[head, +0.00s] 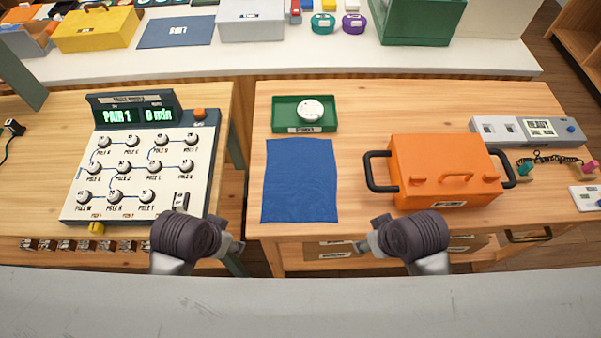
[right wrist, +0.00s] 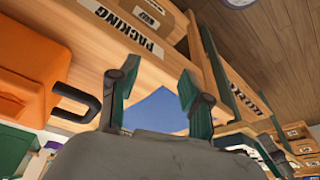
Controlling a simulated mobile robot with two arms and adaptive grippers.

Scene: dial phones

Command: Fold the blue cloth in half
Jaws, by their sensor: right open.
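The blue cloth (head: 300,181) lies flat and spread out on the right wooden table, between the green tray and the table's front edge. Part of it also shows between my right fingers in the right wrist view (right wrist: 155,108). My right gripper (head: 368,240) is open and empty, near the table's front edge, right of the cloth and apart from it; its two fingers stand apart in the right wrist view (right wrist: 155,83). My left gripper (head: 234,240) is left of the cloth, near the gap between the tables, with nothing visible in it. Its finger opening is too unclear to judge.
An orange case (head: 445,172) with black side handles stands right of the cloth. A green tray (head: 290,128) holding a white round object (head: 311,109) sits behind it. A dial panel (head: 130,165) stands on the left table. Little bare tabletop separates cloth and case.

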